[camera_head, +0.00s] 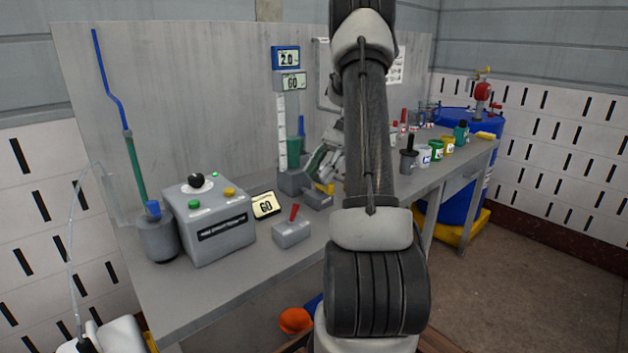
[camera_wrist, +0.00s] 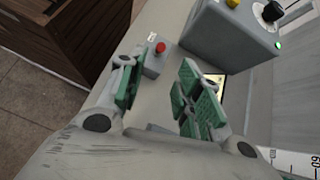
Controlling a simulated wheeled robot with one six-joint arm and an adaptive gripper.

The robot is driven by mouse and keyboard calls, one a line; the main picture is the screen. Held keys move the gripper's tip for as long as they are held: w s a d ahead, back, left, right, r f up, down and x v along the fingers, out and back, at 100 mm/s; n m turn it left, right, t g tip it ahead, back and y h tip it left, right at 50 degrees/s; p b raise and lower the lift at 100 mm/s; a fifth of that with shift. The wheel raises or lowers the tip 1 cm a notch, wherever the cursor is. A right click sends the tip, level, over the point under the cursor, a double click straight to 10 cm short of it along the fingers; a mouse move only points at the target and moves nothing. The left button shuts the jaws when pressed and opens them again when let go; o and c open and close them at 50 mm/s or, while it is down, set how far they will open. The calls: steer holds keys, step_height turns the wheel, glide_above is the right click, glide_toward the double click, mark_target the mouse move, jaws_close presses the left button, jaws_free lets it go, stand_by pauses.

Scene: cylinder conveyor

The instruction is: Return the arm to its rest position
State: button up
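My arm rises through the middle of the head view and bends toward the workbench (camera_head: 255,278). My gripper (camera_head: 322,163) is partly hidden behind the arm there, above the bench near the measuring column. In the wrist view my gripper (camera_wrist: 160,95) has its two green-padded fingers spread apart. Nothing is between the pads.
A grey control box (camera_head: 208,225) and a small switch box with a red lever (camera_head: 291,232) stand on the bench. The measuring column (camera_head: 282,130) rises close to my gripper. Several cups (camera_head: 424,156) stand to the right, before a blue drum (camera_head: 458,200).

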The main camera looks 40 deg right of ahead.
stand_by(0.5)
steer(key=s+f+n+h, duration=0.3)
steer(key=s+f, duration=0.1)
steer(key=s+a+r+n+t+h, duration=0.5)
steer(key=s+a+r+n+h, duration=0.2)
steer(key=s+a+r+n, duration=0.5)
steer(key=s+a+r, duration=0.1)
steer(key=s+a, duration=0.1)
steer(key=a, duration=0.2)
steer(key=shift+r+t, duration=0.4)
